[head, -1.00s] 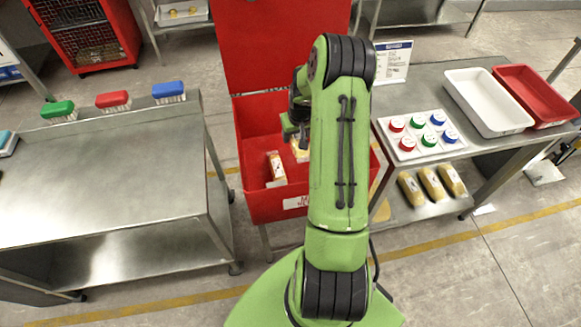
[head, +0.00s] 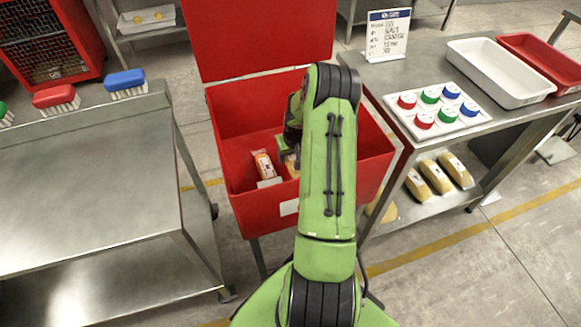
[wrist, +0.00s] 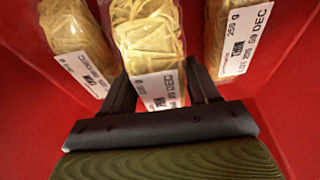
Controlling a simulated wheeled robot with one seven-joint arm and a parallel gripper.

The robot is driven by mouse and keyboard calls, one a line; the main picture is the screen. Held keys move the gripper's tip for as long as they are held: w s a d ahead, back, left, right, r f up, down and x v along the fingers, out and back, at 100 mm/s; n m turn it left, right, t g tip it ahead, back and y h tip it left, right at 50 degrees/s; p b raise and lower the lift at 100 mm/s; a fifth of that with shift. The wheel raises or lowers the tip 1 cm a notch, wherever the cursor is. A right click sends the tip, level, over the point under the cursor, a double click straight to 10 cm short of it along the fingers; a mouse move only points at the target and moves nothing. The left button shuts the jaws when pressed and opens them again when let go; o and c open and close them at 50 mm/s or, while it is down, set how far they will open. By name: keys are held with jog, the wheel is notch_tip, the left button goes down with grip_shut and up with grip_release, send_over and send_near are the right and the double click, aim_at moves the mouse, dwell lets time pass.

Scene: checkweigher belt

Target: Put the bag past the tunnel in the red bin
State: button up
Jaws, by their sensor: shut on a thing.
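The red bin (head: 262,214) stands in the middle of the head view with its lid raised at the back. My gripper (head: 287,158) reaches down inside it, partly hidden by my arm. In the wrist view my gripper (wrist: 160,90) is shut on the middle bag (wrist: 148,45), a clear bag of yellow noodles with a white label. The held bag shows only in part in the head view (head: 292,168). One bag (wrist: 72,35) lies to its left and another (wrist: 238,35) to its right in the wrist view. No tunnel is in view.
A steel table (head: 80,170) with brushes stands at left. At right, a steel bench holds a white tray (head: 500,75), a red tray (head: 545,62), a board of coloured lids (head: 437,108) and a sign (head: 388,35). Yellow packs (head: 436,176) lie on its lower shelf.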

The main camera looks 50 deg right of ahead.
notch_tip(320, 180, down, 4)
jog(key=shift+f+b, duration=0.1)
jog(key=shift+b, duration=0.55)
jog(key=o, duration=1.4)
jog(key=shift+c, duration=0.2)
